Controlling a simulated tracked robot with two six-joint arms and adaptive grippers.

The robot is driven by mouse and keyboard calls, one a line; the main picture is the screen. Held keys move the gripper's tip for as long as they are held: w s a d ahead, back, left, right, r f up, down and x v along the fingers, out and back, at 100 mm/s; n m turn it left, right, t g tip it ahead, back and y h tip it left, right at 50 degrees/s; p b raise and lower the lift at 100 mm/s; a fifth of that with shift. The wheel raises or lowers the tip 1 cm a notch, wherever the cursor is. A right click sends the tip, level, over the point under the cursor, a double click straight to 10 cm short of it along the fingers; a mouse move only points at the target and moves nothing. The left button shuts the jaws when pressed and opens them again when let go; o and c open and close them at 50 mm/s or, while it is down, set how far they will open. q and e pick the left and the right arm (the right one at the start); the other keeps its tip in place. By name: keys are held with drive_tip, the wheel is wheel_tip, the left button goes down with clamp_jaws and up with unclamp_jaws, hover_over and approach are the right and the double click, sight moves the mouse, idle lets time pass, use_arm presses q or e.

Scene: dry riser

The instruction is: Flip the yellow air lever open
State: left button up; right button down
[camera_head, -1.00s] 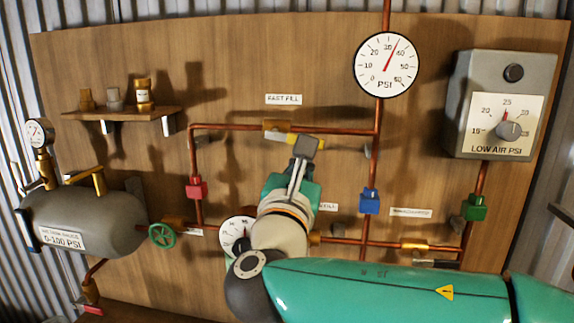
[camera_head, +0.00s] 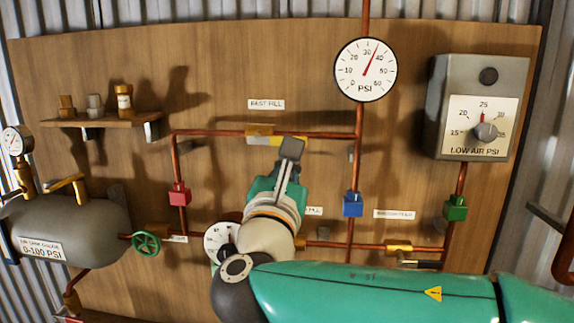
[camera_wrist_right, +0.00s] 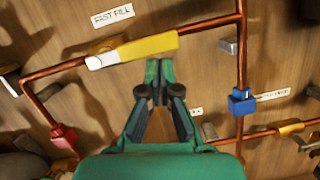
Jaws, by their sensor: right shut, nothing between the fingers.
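The yellow lever with a white end is on the pipe under the FAST FILL label (camera_head: 266,104). In the right wrist view the lever (camera_wrist_right: 148,47) lies along the pipe, its white end to the left. In the head view it is partly hidden behind my right gripper (camera_head: 291,150). My right gripper is shut and empty, its fingertips just below the lever's right part in the wrist view (camera_wrist_right: 158,70). I cannot tell whether they touch it. My left gripper is not in view.
A blue valve (camera_head: 352,204), a red valve (camera_head: 179,195) and a green valve (camera_head: 455,207) sit on the pipes. A PSI gauge (camera_head: 365,69) and a LOW AIR PSI box (camera_head: 480,105) are to the right. A grey tank (camera_head: 75,225) and a shelf (camera_head: 100,121) stand left.

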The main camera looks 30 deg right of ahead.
wheel_tip(320, 180, down, 5)
drive_tip(key=b, duration=0.4)
drive_tip(key=r+b+v, duration=0.1)
drive_tip(key=v, duration=0.8)
drive_tip(key=shift+s+b, duration=0.3)
drive_tip(key=shift+s, duration=0.2)
drive_tip(key=shift+a, duration=0.1)
